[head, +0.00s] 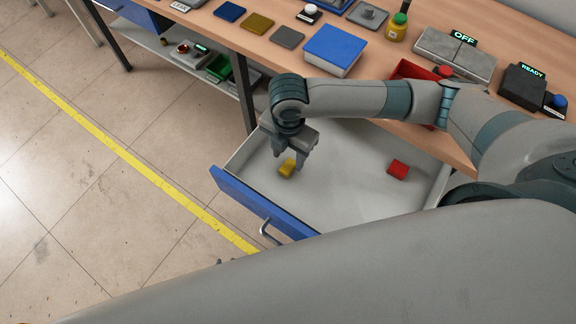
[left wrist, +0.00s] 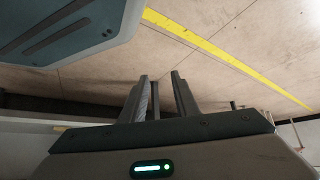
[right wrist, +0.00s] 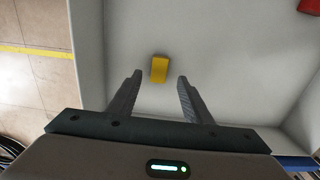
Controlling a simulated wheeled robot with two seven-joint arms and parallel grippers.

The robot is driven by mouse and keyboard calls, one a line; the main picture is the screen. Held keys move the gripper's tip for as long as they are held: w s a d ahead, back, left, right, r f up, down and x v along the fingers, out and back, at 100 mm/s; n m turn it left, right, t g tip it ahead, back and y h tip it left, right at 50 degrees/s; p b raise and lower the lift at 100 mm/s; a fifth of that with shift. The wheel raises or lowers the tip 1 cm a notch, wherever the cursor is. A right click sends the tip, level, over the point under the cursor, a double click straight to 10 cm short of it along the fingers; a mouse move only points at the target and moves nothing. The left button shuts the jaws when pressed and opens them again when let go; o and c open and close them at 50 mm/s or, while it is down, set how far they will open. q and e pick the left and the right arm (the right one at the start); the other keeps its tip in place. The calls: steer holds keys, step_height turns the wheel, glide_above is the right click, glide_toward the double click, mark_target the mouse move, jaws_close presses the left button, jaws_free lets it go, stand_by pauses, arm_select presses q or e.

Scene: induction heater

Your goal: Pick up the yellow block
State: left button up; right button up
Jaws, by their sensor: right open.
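The yellow block (head: 287,168) lies on the light floor of the open drawer (head: 330,205), towards its left side. My right gripper (head: 291,160) points down into the drawer right over the block. In the right wrist view the yellow block (right wrist: 159,69) shows just beyond the fingertips and roughly midway between them. The right gripper (right wrist: 159,76) is open and empty. My left gripper (left wrist: 160,76) shows only in its own wrist view, with a gap between its fingers and nothing held.
A red block (head: 398,169) lies in the drawer to the right. The drawer has raised walls and a blue front (head: 262,205). The wooden table (head: 275,62) above holds several plates, a blue box (head: 333,50), a red bin (head: 408,72) and devices. Floor is free at left.

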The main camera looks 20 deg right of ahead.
mark_target(288, 166)
steer(key=shift+f, duration=0.6)
step_height(288, 166, down, 3)
steer(key=shift+f+p, duration=0.1)
steer(key=shift+p, duration=0.25)
steer(key=shift+w+f, duration=0.1)
steer(key=shift+f, duration=0.3)
steer(key=c, duration=0.9)
steer(key=shift+c, duration=1.2)
arm_select(q)
steer(key=shift+s+a+f, duration=0.35)
steer(key=shift+s+a, duration=0.1)
steer(key=shift+s, duration=0.1)
